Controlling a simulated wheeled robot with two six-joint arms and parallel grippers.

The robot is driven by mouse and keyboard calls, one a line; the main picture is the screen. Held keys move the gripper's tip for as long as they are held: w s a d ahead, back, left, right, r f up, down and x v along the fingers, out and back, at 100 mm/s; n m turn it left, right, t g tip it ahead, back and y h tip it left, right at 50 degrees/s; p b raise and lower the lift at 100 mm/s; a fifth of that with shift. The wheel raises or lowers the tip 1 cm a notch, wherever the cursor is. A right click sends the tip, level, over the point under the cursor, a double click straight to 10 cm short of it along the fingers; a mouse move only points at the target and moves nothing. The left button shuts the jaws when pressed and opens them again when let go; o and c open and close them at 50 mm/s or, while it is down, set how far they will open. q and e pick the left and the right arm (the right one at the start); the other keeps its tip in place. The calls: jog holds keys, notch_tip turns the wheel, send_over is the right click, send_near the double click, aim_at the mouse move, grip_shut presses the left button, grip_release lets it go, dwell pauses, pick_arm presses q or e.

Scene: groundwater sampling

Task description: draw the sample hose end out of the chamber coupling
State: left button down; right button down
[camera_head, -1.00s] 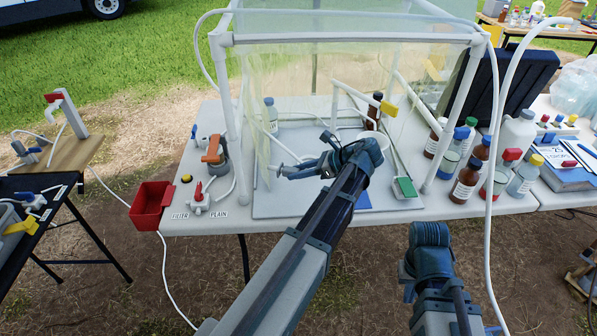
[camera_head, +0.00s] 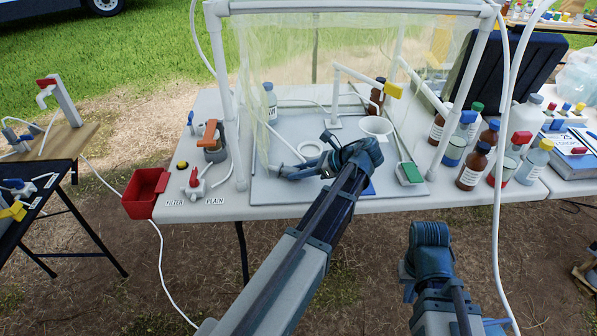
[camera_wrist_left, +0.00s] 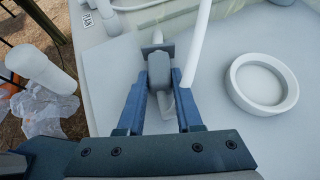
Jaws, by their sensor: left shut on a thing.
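My left gripper (camera_wrist_left: 160,100) is shut on a grey fitting (camera_wrist_left: 159,72), which I take to be the sample hose end. A small grey plate (camera_wrist_left: 157,48) stands just beyond the fitting; whether they touch is unclear. A white tube (camera_wrist_left: 197,45) runs down close beside the right finger. In the head view the left gripper (camera_head: 303,166) is low inside the clear-walled chamber, over the grey tray (camera_head: 262,200). I cannot pick out the chamber coupling for certain. My right arm (camera_head: 430,245) is in front of the table; its fingertips cannot be made out.
A white ring (camera_wrist_left: 263,83) lies right of the left gripper. A white pipe frame (camera_head: 229,90) encloses the work area. A white funnel (camera_head: 376,124) and brown bottle (camera_head: 377,92) stand behind the wrist. Several bottles crowd the right. A red bin (camera_head: 146,192) hangs at the left edge.

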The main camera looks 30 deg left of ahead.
pick_arm(q)
jog(key=shift+f, duration=0.25)
jog(key=c, duration=0.5)
grip_release()
jog(key=shift+r, duration=0.1)
jog(key=p+v, duration=0.6)
jog(key=v, duration=0.6)
jog(key=shift+w+d+r+p, duration=0.1)
jog(key=shift+d+r+p, duration=0.15)
jog(key=shift+d+p, duration=0.05)
jog(key=shift+d+r, duration=0.15)
jog(key=shift+d, duration=0.35)
